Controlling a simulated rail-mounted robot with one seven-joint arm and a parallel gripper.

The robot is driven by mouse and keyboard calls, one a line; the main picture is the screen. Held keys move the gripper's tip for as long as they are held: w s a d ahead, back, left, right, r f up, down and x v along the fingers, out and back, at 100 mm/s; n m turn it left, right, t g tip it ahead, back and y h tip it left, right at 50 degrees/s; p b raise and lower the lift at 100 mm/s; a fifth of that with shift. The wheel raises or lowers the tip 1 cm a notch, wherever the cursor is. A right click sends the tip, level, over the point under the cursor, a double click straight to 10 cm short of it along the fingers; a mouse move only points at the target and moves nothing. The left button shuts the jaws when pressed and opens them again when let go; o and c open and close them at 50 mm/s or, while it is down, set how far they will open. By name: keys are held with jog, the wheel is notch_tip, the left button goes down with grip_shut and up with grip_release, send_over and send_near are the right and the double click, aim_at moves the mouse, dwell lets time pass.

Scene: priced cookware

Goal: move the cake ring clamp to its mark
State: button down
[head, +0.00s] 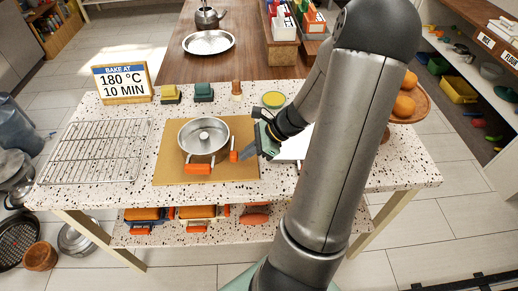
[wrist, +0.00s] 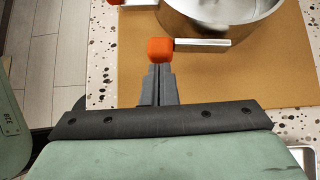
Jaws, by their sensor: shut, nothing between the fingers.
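A round metal cake ring (head: 203,137) with a central tube sits on the tan board (head: 172,172); its rim also shows at the top of the wrist view (wrist: 222,22). A clamp lever with an orange end (head: 234,154) is at its right side; in the wrist view the orange end (wrist: 160,50) joins a flat metal bar (wrist: 203,45) beside the ring wall. Another orange piece (head: 198,168) is at the ring's front. My gripper (wrist: 158,72) is shut and empty, its tips at the orange end; I cannot tell whether they touch. I cannot make out the mark.
A wire rack (head: 95,152) lies left of the board on the speckled table. The bake sign (head: 122,83), a yellow block (head: 171,95) and a green block (head: 203,92) stand behind. A white sheet (head: 292,145) lies right of the board, partly hidden by my arm.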

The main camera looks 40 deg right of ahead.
dwell(0.4)
jog(key=shift+w+d, duration=0.15)
jog(key=shift+d, duration=0.6)
jog(key=shift+s+d+p, duration=0.2)
jog(key=shift+d+p, duration=0.1)
jog(key=s+d, duration=0.1)
jog(key=d, duration=0.1)
jog(key=s+d+r, duration=0.1)
jog(key=d, duration=0.1)
jog(key=shift+s+d+r, duration=0.1)
jog(key=shift+s, duration=0.25)
jog(key=v, duration=0.8)
jog(key=shift+s+a+b, duration=0.15)
jog(key=shift+a+b, duration=0.2)
jog(key=shift+b, duration=0.05)
jog(key=shift+r, duration=0.15)
